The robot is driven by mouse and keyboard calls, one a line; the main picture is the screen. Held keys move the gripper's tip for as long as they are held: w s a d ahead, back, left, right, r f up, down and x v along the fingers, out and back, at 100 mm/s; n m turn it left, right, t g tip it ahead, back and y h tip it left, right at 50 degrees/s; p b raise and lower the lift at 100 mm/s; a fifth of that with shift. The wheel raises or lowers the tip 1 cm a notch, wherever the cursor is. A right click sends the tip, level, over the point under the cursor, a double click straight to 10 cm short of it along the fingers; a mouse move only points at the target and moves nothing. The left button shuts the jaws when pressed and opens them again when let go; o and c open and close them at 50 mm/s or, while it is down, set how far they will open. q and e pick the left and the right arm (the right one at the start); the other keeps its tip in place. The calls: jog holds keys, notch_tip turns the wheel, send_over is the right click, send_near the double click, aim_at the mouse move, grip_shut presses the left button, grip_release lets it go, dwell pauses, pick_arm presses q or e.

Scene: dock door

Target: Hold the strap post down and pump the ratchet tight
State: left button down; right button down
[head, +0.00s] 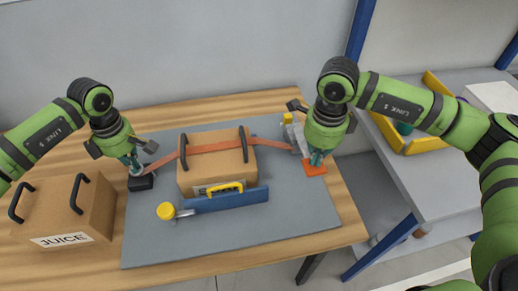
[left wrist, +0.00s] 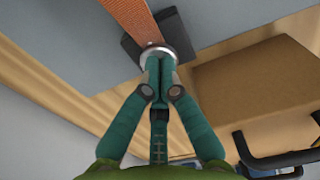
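The strap post is a silver round-topped post (left wrist: 181,50) on a black base (head: 141,183) at the mat's left edge. The orange strap (head: 215,147) runs from it over a cardboard box (head: 213,170) to the grey ratchet (head: 297,137) on the right. My left gripper (head: 133,164) points down at the post. In the left wrist view its teal fingers (left wrist: 160,72) are together, with their tips against the post's top.
A JUICE box (head: 72,210) with black handles stands at left. The mat's front (head: 230,245) is clear. A side bench (head: 445,170) stands at right.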

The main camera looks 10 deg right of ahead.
jog(key=shift+f, duration=1.85)
pick_arm(q)
jog(key=shift+f, duration=0.1)
pick_arm(e)
jog(key=shift+r, duration=3.3)
jog(key=shift+r, duration=0.1)
notch_tip(320, 180, up, 7)
